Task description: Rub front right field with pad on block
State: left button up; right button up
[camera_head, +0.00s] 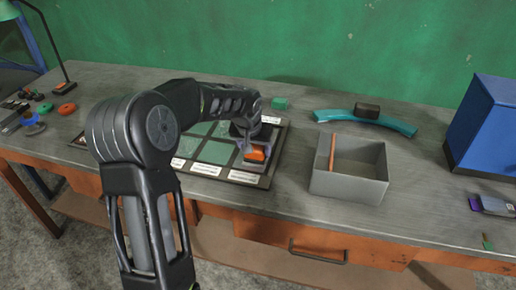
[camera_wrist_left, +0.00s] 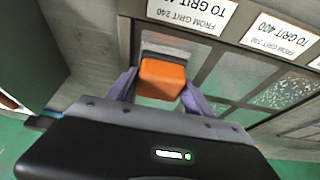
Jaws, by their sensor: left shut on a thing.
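My left gripper (camera_head: 252,144) is shut on an orange block (camera_head: 257,153). In the left wrist view the block (camera_wrist_left: 162,80) sits between the purple-grey fingers (camera_wrist_left: 160,90). A pale layer, likely the pad (camera_wrist_left: 178,50), shows at its far side. The block is at the front right field (camera_wrist_left: 200,50) of a dark-framed board (camera_head: 262,181), behind that field's white label (camera_head: 244,176). The block and gripper cover much of the field. I cannot tell whether the pad touches it. Other greenish fields (camera_head: 214,152) lie to the left. My right gripper is not in view.
Right of the board stands an open grey box (camera_head: 347,187) with a reddish-brown stick. Behind are a small green block (camera_head: 280,103) and a teal curved piece (camera_head: 365,122) with a dark block on it. A blue cabinet (camera_head: 487,125) stands far right. My left arm hides the board's left part.

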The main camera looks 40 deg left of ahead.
pick_arm(q)
jog(key=shift+s+a, duration=0.3)
jog(key=shift+a, duration=0.45)
jog(key=shift+s+a, duration=0.3)
jog(key=shift+a, duration=0.45)
jog(key=shift+w+d, duration=0.2)
jog(key=shift+d, duration=0.3)
jog(key=shift+w+d, duration=0.2)
jog(key=shift+d, duration=0.25)
notch_tip(320, 180, up, 9)
jog(key=p, duration=0.6)
jog(key=shift+r, duration=0.1)
jog(key=shift+r, duration=0.15)
